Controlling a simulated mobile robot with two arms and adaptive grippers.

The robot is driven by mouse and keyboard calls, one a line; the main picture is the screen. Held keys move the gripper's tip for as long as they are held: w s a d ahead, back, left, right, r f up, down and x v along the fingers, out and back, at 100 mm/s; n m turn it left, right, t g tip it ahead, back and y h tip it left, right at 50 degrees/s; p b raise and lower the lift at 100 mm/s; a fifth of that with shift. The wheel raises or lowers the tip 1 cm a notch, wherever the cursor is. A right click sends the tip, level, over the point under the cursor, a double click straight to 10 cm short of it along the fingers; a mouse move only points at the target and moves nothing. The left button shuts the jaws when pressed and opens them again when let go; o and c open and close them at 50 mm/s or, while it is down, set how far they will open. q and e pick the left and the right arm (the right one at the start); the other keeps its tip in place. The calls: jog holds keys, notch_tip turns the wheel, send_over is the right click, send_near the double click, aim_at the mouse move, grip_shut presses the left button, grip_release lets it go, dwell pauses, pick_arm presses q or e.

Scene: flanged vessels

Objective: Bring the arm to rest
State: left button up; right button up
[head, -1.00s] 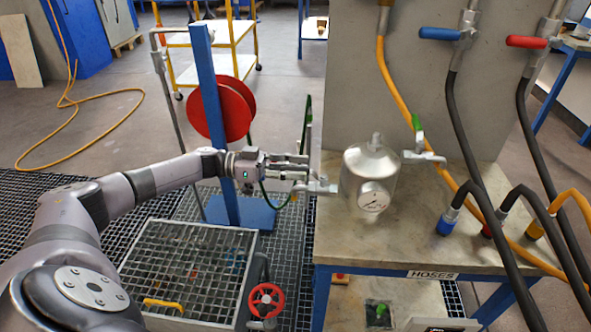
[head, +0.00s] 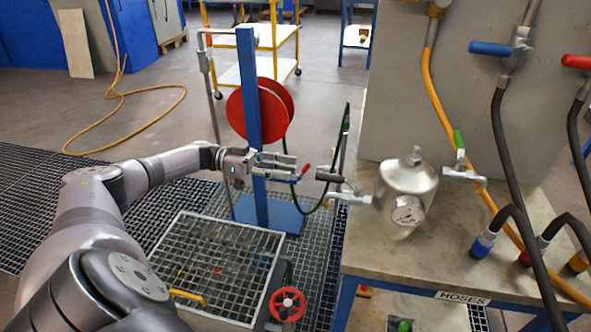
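My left arm reaches in from the left. Its gripper (head: 297,168) is open, its two fingers apart with nothing seen between them. It points right, in front of the blue post, to the left of the metal vessel (head: 407,182) and apart from it. The vessel stands upright on the bench and has a round gauge (head: 407,211) on its front. A side fitting (head: 350,197) sticks out on its left, with a dark grey piece (head: 330,176) and a small red handle (head: 307,167) near the fingertips. My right gripper is out of view.
A red hose reel (head: 274,107) hangs on a blue post (head: 249,75) behind my gripper. A grated basin (head: 215,262) with a red handwheel (head: 288,304) lies below. The bench (head: 370,262) and hanging hoses (head: 505,155) take up the right. Open floor lies at the back left.

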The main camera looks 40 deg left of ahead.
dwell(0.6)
